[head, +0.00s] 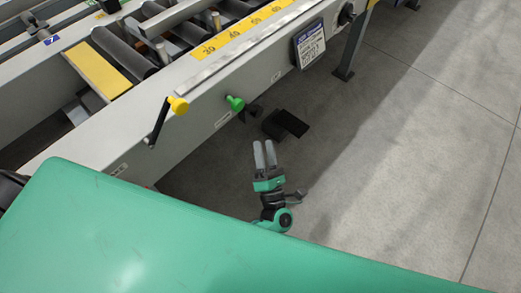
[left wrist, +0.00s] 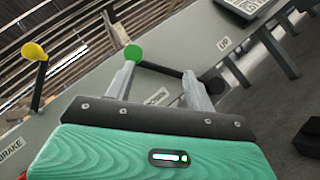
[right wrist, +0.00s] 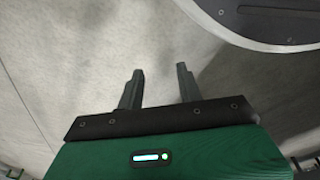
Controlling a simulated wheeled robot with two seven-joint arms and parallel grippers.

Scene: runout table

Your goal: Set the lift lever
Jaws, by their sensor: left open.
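The lever with a green knob (head: 235,103) is on the side rail of the runout table (head: 205,118). In the left wrist view its green knob (left wrist: 133,54) is at the upper left end of a black rod, which slopes down right to a dark pivot. My left gripper (head: 263,142) is open and empty, below and right of the knob in the head view. In the left wrist view its fingertips (left wrist: 160,73) appear either side of the rod; I cannot tell whether they touch it. My right gripper (right wrist: 158,72) is open and empty above the floor.
A lever with a yellow knob (head: 178,105) stands left of the green one; the label by it reads BRAKE (left wrist: 11,150). A sign plate (head: 309,43) hangs on the rail. My green body covers the lower head view. Grey floor (head: 420,130) is clear at right.

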